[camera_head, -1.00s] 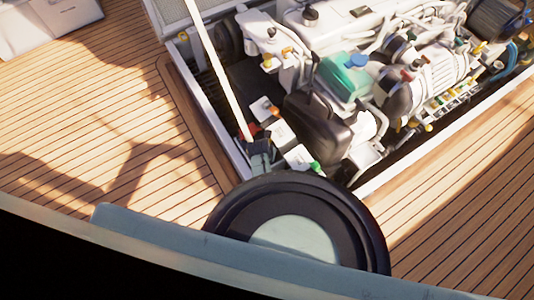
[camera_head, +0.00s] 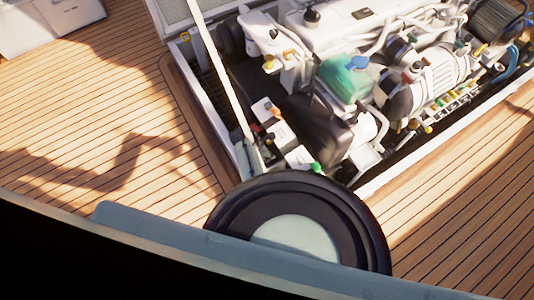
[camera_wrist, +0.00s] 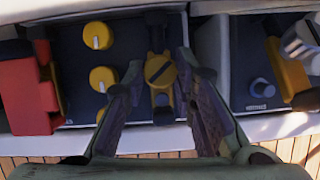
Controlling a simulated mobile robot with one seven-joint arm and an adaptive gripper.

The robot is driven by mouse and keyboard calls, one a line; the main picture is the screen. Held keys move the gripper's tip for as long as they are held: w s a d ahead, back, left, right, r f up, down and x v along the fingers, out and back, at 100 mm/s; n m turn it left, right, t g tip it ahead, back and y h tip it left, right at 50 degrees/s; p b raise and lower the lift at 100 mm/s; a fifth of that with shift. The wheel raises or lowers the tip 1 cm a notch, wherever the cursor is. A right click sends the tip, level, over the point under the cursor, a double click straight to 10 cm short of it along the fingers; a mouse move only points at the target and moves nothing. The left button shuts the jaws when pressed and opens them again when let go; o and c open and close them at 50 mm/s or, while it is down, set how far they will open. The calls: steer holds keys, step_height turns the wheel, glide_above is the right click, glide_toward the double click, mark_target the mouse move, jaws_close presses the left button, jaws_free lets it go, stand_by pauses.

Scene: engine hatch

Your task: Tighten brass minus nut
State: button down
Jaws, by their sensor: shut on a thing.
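The fingers look dark and worn, and exact contact at the tips is hard to see. In the camera_head view, the arm's end shows as a grey-blue shape (camera_head: 255,158) at the near left corner of the engine hatch; the nut cannot be made out there.
Several yellow knobs (camera_wrist: 102,78) stand left of the nut, with a red part (camera_wrist: 28,95) further left. A second dark box (camera_wrist: 255,75) with a blue knob is on the right. The engine (camera_head: 345,80) fills the hatch.

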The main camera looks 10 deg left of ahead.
steer(key=m+g+b, duration=0.1)
steer(key=m, duration=0.2)
steer(key=m+g, duration=0.1)
steer(key=m, duration=0.2)
steer(key=shift+w+a+h+b, duration=0.15)
steer(key=shift+w+h+b, duration=0.05)
steer(key=shift+h+b, duration=0.2)
steer(key=shift+m, duration=0.3)
steer(key=c, duration=1.3)
jaws_free()
